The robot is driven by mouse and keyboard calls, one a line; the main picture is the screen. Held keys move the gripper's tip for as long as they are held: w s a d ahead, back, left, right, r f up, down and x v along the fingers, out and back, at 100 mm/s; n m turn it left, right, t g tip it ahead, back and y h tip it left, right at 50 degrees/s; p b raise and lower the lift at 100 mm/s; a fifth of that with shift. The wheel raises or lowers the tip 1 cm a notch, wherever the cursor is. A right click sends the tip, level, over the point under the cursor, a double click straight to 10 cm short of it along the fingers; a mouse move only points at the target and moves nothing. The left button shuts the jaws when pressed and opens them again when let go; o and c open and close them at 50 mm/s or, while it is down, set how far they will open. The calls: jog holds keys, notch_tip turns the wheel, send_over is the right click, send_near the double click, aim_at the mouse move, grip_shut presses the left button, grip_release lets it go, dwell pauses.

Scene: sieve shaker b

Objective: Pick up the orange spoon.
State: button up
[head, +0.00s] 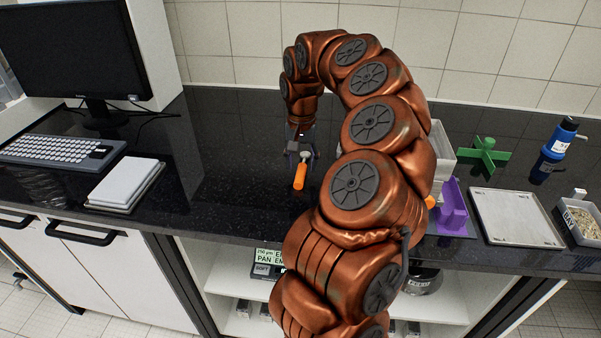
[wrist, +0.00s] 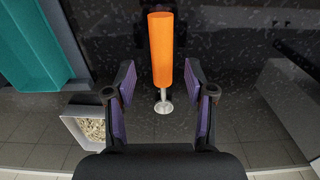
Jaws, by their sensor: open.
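The orange spoon (head: 300,176) has a thick orange handle and a small metal end. In the head view it is at the middle of the black counter, with the handle toward the front edge. In the wrist view the spoon (wrist: 161,50) runs upright in the picture, its metal end nearest my gripper's palm. My gripper (head: 302,147) is over the metal end. In the wrist view my gripper (wrist: 160,85) is open, with one purple-padded finger on each side of the spoon and a gap on both sides. I cannot tell the exact height between them.
The black counter (head: 225,140) is clear to the left of my gripper. A keyboard (head: 60,150) and a white-topped stack (head: 125,182) are further left. Right of my arm are a purple holder (head: 453,208), a green cross-shaped piece (head: 484,154), a tray (head: 515,217) and a blue bottle (head: 558,142).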

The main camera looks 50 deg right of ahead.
aim_at(302, 168)
jog(key=shift+w+f, duration=0.1)
jog(key=shift+f, duration=1.35)
grip_shut()
jog(key=shift+r, duration=0.15)
